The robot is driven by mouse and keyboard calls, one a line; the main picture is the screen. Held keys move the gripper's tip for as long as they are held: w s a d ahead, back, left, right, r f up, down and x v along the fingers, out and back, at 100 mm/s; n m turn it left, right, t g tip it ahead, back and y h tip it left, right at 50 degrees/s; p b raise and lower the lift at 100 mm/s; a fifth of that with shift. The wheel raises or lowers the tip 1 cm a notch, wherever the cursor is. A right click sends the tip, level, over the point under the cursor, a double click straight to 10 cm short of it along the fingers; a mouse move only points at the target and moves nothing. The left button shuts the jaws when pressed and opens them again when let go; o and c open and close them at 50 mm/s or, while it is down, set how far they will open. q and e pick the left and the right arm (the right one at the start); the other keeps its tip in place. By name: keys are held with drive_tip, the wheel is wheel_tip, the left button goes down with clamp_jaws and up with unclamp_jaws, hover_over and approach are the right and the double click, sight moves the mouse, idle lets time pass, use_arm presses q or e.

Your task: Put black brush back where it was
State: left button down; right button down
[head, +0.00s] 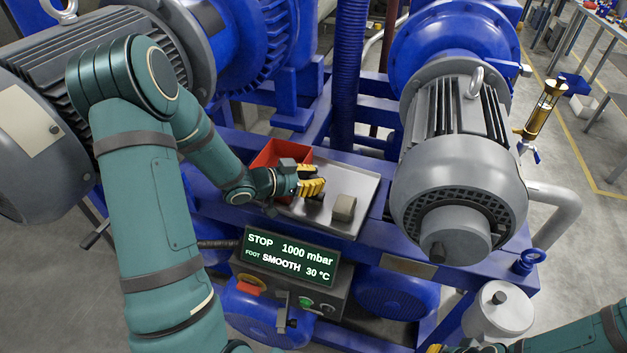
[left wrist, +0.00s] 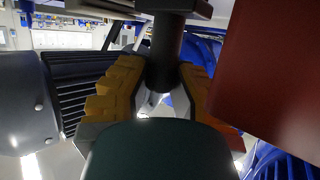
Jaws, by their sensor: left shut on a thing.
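My left gripper (head: 312,188) is over the metal tray (head: 358,178), beside the red bin (head: 272,155). Its yellow fingers are shut on a dark cylindrical part, which I take to be the black brush (left wrist: 165,55). The fingers sit on both sides of it in the left wrist view (left wrist: 160,85). In the head view the fingers and hand hide most of the brush. I cannot tell whether it touches the tray. The red bin also fills the upper right of the left wrist view (left wrist: 270,70). Only a yellow tip of my right gripper (head: 435,348) shows at the bottom edge.
A large grey motor (head: 460,150) stands close on the right. A display panel (head: 290,262) is in front of the tray. A blue ribbed hose (head: 348,70) rises behind it.

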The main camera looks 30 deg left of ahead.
use_arm(q)
drive_tip(key=c, duration=1)
unclamp_jaws()
drive_tip(key=shift+o, duration=0.2)
drive_tip(key=shift+r, duration=0.1)
drive_tip(key=p+v, duration=0.1)
drive_tip(key=v, duration=1.1)
drive_tip(key=shift+p, duration=0.35)
drive_tip(key=shift+s+d, duration=0.1)
drive_tip(key=shift+d, duration=0.05)
